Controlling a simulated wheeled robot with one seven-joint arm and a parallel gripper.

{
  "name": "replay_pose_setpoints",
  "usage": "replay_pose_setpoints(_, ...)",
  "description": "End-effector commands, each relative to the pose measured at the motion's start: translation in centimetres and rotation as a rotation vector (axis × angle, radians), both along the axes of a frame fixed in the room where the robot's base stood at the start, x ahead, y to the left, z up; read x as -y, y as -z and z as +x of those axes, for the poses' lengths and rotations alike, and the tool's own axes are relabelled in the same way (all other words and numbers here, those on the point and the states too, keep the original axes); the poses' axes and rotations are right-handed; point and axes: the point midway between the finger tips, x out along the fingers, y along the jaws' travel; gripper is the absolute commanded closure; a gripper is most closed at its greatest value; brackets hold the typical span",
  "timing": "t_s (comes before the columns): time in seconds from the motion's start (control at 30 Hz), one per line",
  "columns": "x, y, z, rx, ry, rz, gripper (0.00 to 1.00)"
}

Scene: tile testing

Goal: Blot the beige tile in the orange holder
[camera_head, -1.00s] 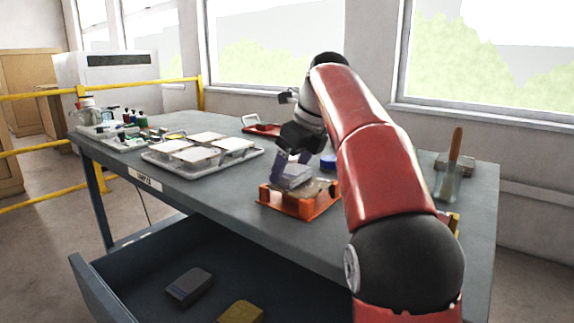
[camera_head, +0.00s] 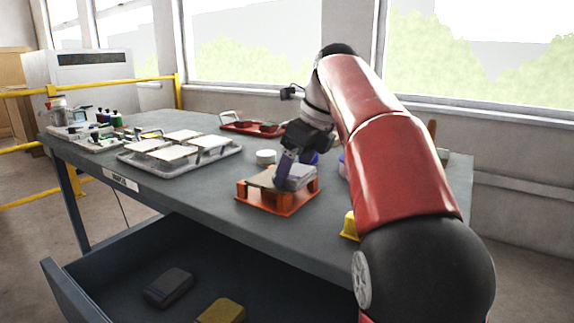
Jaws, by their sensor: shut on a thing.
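The orange holder (camera_head: 272,207) stands on the grey table near its front edge. The beige tile (camera_head: 260,180) lies in it, with its left part showing. My gripper (camera_head: 291,170) is shut on a pale grey-lilac blotting pad (camera_head: 300,178), over the right part of the tile. The pad hides that part. It looks very close to the tile, but I cannot tell whether it touches.
A white tray (camera_head: 124,157) with several pale tiles stands to the left. Behind are a red tray (camera_head: 238,127) and a white round container (camera_head: 266,157). A yellow object (camera_head: 350,227) stands right of the holder. An open drawer (camera_head: 110,268) sticks out below the table.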

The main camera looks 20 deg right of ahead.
Motion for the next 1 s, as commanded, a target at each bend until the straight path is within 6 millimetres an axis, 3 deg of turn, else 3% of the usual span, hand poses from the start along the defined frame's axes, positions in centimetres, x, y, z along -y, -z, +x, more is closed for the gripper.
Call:
replay_pose_setpoints(0.33,0.0,-0.4,0.0,0.001,0.0,0.001,0.45)
replay_pose_setpoints(0.8,0.0,-5.0,0.1,0.002,0.0,0.001,0.45)
replay_pose_setpoints(1.0,0.0,-6.0,0.0,0.001,-0.001,0.0,0.45)
